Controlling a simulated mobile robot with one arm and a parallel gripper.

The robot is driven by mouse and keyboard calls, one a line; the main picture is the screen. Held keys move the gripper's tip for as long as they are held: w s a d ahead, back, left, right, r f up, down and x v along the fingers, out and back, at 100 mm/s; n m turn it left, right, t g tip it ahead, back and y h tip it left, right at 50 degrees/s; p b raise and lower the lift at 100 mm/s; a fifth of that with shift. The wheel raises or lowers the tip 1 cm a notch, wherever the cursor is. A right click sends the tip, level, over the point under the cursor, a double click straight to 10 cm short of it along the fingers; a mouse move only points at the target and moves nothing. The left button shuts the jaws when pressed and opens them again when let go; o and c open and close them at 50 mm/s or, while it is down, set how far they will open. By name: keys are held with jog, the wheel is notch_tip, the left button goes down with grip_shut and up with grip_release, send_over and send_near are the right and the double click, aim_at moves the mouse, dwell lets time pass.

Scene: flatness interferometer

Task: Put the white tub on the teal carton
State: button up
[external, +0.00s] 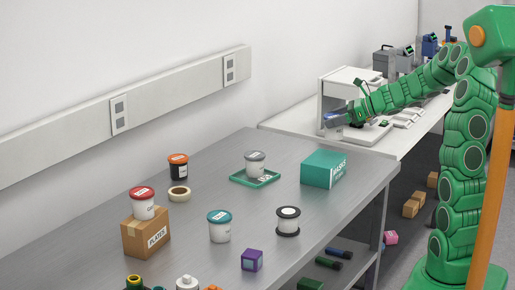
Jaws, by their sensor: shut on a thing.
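The teal carton (318,168) sits shut on the right part of the grey metal table, with its top bare. White tubs stand on the left of it: one with a grey lid (255,168) in a green tray, one with a teal lid (219,232) on the table, and one with a red lid (143,208) on a brown carton. My gripper (336,120) is over the white bench behind the teal carton, away from these tubs. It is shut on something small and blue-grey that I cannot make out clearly.
The green tray (237,179), brown carton (148,238), tape roll (179,194), orange-lidded dark tub (178,172), spool (288,228) and purple box (252,260) share the grey table. A white instrument (350,76) stands beside my gripper. Table space around the teal carton is clear.

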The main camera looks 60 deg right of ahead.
jog(key=shift+w+d+f, duration=0.35)
jog(key=shift+w+f, duration=0.35)
jog(key=shift+f, duration=0.75)
jog(key=shift+w+d+f, duration=0.3)
jog(key=shift+w+f, duration=0.35)
jog(key=shift+f, duration=0.75)
jog(key=shift+w+d+f, duration=0.35)
jog(key=shift+w+f, duration=0.35)
jog(key=shift+f, duration=0.75)
jog(key=shift+f, duration=0.15)
jog(key=o, duration=1)
jog(key=shift+s+d+r, duration=0.2)
jog(key=shift+s+r, duration=0.1)
jog(key=shift+s, duration=0.05)
jog(key=v, duration=1.1)
jog(key=shift+s, duration=0.1)
